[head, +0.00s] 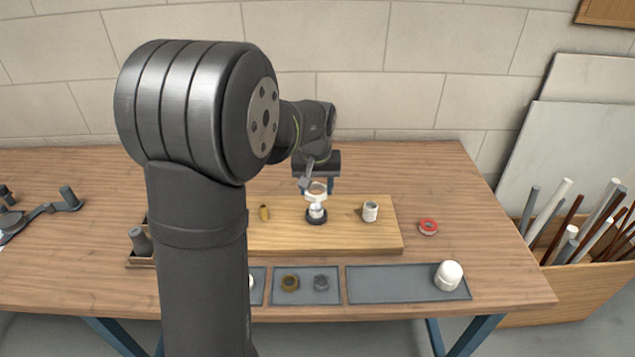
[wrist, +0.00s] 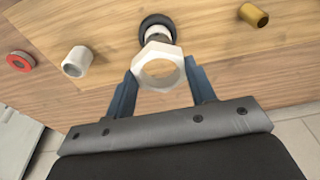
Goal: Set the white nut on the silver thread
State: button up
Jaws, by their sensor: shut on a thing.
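The white nut (head: 316,197) is a hexagonal ring. It is held between the blue fingers of my gripper (head: 317,186), which is shut on it. In the wrist view the nut (wrist: 160,50) sits between the two fingertips, with bare wood showing through its hole. The silver thread (head: 317,212) stands upright on a black round base on the wooden board (head: 345,243). The nut is above the thread; I cannot tell whether they touch. In the wrist view the nut's rim partly hides the thread fitting (wrist: 157,33).
A brass fitting (head: 264,213) and a white fitting (head: 370,211) stand on the board either side. A red ring (head: 428,227) lies to the right. Grey trays in front hold a brown ring (head: 289,283), a grey ring (head: 321,283) and a white cap (head: 448,275).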

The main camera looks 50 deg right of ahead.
aim_at(317, 206)
jog(key=shift+f, duration=2.55)
jog(key=m, duration=0.5)
jog(key=shift+f+m+g+h, duration=0.2)
jog(key=shift+m+g+h, duration=0.1)
jog(key=o, duration=1.6)
jog(key=shift+r, duration=0.1)
jog(key=shift+r, duration=2.4)
